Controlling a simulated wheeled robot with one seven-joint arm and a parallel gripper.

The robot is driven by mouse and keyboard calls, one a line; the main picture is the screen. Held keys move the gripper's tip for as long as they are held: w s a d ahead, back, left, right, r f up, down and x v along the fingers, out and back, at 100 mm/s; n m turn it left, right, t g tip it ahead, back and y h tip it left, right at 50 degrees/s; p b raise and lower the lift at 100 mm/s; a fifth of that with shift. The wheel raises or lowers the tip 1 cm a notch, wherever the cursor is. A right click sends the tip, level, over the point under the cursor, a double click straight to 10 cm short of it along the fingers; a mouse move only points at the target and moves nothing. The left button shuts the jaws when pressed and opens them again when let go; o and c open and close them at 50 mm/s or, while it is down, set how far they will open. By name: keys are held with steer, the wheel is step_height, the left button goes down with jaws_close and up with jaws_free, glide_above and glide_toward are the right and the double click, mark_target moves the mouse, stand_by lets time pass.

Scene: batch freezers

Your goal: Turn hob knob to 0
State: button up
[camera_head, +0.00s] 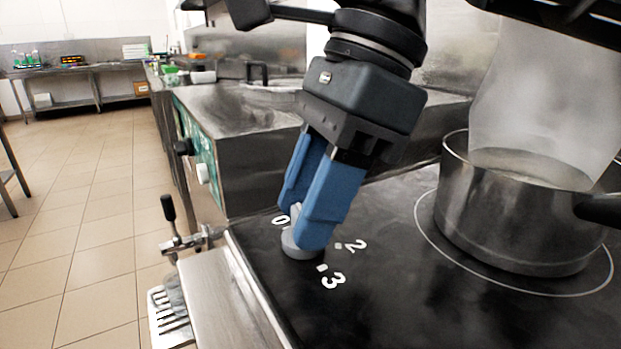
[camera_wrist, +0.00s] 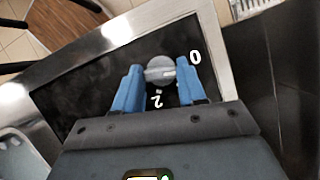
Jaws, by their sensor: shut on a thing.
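The hob knob (camera_head: 291,246) is a round grey dial near the front left corner of the black hob. My gripper (camera_head: 301,226) points down at it with its blue fingers closed around the knob's raised grip. In the wrist view the knob (camera_wrist: 160,65) sits between the two fingertips (camera_wrist: 160,76), with its light ridge running across from finger to finger. The printed 0 (camera_head: 280,220) is just left of the fingers; the 2 (camera_head: 356,246) and 3 (camera_head: 332,281) are to the right. I cannot tell which number the knob points to.
A steel pot (camera_head: 520,220) stands steaming on the ringed burner to the right, its handle reaching toward the right edge. A steel counter unit with knobs (camera_head: 203,173) is behind on the left. The tiled floor (camera_head: 90,230) at left is mostly clear.

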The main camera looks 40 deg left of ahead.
steer(key=shift+w+a+n+h+p, duration=0.1)
steer(key=shift+n+h+p, duration=0.3)
steer(key=shift+n, duration=0.8)
steer(key=o, duration=1.1)
steer(key=shift+c, duration=0.2)
steer(key=p+v, duration=0.1)
steer(key=v, duration=0.6)
steer(key=shift+w+r, duration=0.25)
steer(key=shift+r, duration=0.1)
